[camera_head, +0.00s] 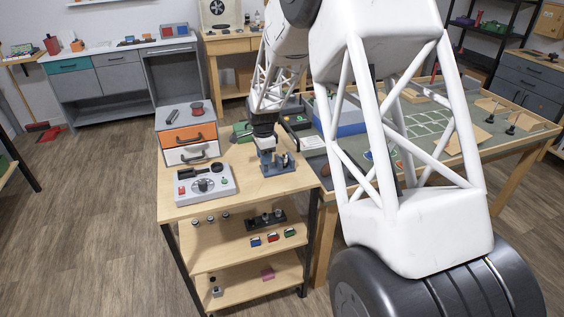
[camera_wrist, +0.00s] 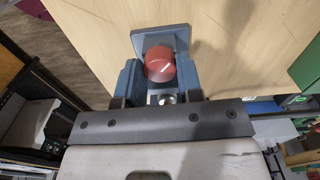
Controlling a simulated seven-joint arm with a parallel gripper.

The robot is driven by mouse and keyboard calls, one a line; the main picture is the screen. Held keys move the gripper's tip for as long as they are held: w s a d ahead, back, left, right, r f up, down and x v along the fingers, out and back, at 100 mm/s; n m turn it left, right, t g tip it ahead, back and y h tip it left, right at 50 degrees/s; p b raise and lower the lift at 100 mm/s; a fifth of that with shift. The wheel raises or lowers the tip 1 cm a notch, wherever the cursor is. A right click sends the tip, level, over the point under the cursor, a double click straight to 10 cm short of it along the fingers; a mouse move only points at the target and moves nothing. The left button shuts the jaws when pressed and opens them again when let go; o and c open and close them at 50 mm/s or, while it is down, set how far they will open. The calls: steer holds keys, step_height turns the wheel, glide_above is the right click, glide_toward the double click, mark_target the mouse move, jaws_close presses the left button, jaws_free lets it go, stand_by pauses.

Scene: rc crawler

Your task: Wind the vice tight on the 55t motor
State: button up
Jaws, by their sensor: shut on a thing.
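The small blue-grey vice (camera_head: 279,168) stands near the right edge of the wooden bench. My gripper (camera_head: 266,146) reaches down to it from above. In the wrist view a red round knob with a white line (camera_wrist: 160,64) sits between the fingers of my gripper (camera_wrist: 161,76), which is shut on it. A grey-blue plate of the vice (camera_wrist: 150,40) shows behind the knob, and a small silver part (camera_wrist: 165,99) shows just below it. I cannot clearly make out the 55t motor or how tightly the vice jaws close on it.
A grey panel with a dial and a red button (camera_head: 203,185) stands on the bench to the left. A drawer unit with orange and white fronts (camera_head: 189,138) stands behind it. A green thing (camera_head: 241,130) is close behind my gripper. The bench front right of the panel is clear.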

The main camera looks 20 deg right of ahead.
steer(key=shift+m, duration=0.5)
steer(key=shift+m, duration=1.3)
steer(key=shift+m, duration=1.5)
steer(key=shift+m, duration=1.5)
